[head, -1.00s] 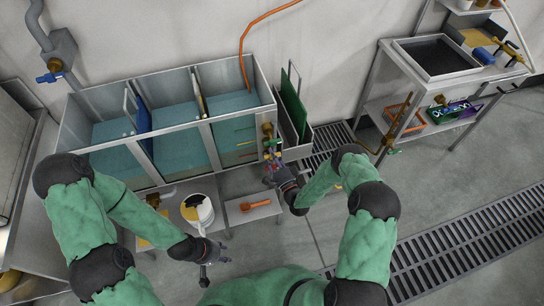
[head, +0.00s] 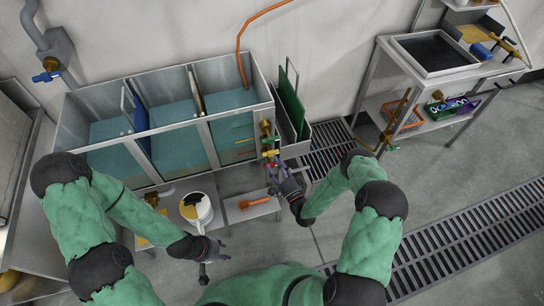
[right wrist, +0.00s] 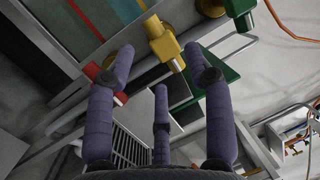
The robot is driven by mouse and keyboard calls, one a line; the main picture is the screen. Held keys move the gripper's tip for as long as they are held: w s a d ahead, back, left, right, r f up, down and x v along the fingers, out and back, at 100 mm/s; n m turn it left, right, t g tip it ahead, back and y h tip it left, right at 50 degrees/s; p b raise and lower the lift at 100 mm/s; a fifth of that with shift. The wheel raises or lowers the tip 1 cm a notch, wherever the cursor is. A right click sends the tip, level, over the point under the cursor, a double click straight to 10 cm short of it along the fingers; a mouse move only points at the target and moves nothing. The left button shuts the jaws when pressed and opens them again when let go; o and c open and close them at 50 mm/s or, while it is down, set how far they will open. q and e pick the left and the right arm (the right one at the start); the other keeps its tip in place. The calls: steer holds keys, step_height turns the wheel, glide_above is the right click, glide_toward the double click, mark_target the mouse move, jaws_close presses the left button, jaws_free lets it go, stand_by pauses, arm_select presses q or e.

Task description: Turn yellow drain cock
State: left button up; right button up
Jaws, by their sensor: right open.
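The yellow drain cock (right wrist: 163,44) sits on the tank's right end, with a brass fitting behind it. It also shows, small, in the head view (head: 270,153). A red cock (right wrist: 94,72) lies to its left in the right wrist view and a green cock (right wrist: 240,7) to its right. My right gripper (right wrist: 168,66) is open, its purple fingers spread towards the yellow cock, which shows between the upper fingertips. Whether any finger touches it I cannot tell. My left gripper (head: 214,258) hangs low in front of the tank, away from the cocks, apparently empty.
The tank (head: 205,122) has several compartments of blue-green liquid. A low stand (head: 238,216) with an orange tool and a white bucket (head: 198,212) are in front. A green panel (head: 292,102) stands right of the cocks. Open floor and a drain grate (head: 440,250) lie right.

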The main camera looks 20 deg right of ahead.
steer(key=v, duration=0.6)
steer(key=shift+s+f, duration=0.1)
stand_by(0.4)
